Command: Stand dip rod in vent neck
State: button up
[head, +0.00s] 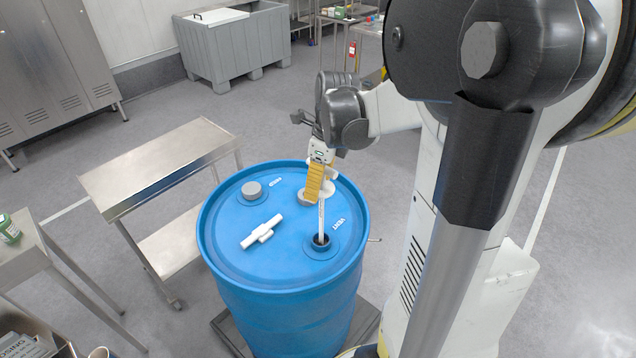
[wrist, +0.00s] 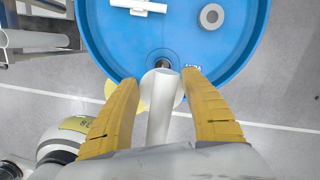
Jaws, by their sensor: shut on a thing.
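The dip rod (head: 321,218) is white and slender, with a wider white part near my fingers. My gripper (head: 318,194) is above the blue drum (head: 230,245), its yellow fingers shut on the rod. The rod hangs nearly upright, and its lower end meets the dark opening of the vent neck (head: 320,241), beside the VENT lettering. I cannot tell how deep the end is. In the wrist view the rod (wrist: 158,120) runs between the fingers toward the neck (wrist: 162,56), hiding part of it.
A steel table (head: 160,165) stands left of the drum. A grey bin (head: 235,45) is at the back, with open floor before it.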

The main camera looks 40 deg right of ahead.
notch_tip(320, 180, down, 12)
jog(key=b, duration=0.9)
dwell(0.4)
dwell(0.3)
notch_tip(320, 180, down, 8)
jog(key=b, duration=0.6)
jog(key=o, duration=1.5)
jog(key=shift+r, duration=0.15)
jog(key=shift+c, duration=0.2)
jog(key=shift+r, duration=0.1)
notch_tip(320, 180, up, 12)
jog(key=s, duration=0.1)
jog(key=shift+s+d, duration=0.3)
jog(key=shift+d, duration=0.15)
jog(key=shift+f, duration=0.2)
